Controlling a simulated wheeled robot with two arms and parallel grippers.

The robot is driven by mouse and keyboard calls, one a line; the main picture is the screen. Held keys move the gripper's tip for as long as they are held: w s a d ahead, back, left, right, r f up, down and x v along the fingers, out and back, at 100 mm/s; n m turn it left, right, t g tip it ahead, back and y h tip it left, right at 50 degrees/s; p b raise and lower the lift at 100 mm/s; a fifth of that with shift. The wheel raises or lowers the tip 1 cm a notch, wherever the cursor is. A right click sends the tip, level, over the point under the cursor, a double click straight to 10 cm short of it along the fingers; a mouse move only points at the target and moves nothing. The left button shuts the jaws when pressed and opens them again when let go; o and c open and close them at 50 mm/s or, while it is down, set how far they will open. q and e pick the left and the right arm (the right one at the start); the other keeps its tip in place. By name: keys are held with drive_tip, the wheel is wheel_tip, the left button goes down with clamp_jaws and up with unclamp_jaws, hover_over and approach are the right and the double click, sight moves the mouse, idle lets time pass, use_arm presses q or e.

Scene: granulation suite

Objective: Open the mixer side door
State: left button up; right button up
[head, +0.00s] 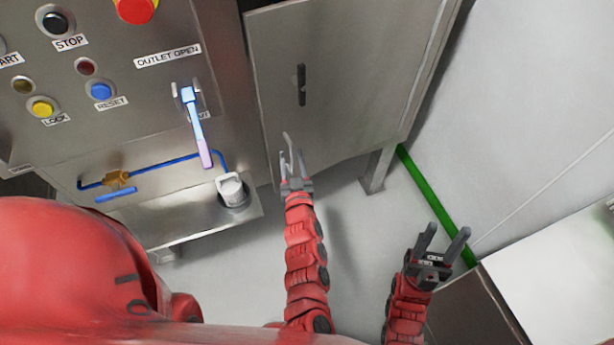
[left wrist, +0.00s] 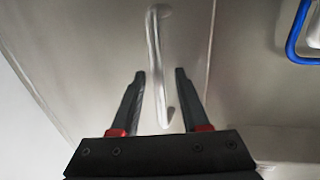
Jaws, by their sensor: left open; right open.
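A grey metal door panel (head: 345,60) with a dark recessed latch (head: 301,85) is at the top centre of the head view. A slim silver bar handle (head: 288,142) shows near its lower left edge. In the left wrist view the handle (left wrist: 154,45) runs upright on the grey panel (left wrist: 110,35). My left gripper (head: 292,156) is open at the handle. In its wrist view the handle's lower part appears between the fingers, which are not closed on it. My right gripper (head: 446,231) is open and empty at the lower right, away from the door.
Left of the door is a control panel (head: 140,90) with several buttons and a blue-lilac lever (head: 196,125). Below it are a blue pipe (head: 165,162) and a metal shelf (head: 185,215). A white-topped table (head: 570,270) stands at the right. Grey floor is clear beneath the door.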

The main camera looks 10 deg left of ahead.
sight(281, 145)
use_arm(q)
drive_tip(key=w+a+b, duration=0.2)
drive_tip(key=w+a, duration=0.2)
drive_tip(key=shift+w+a+f, duration=0.15)
drive_tip(key=shift+w+a, duration=0.4)
drive_tip(key=shift+w, duration=0.05)
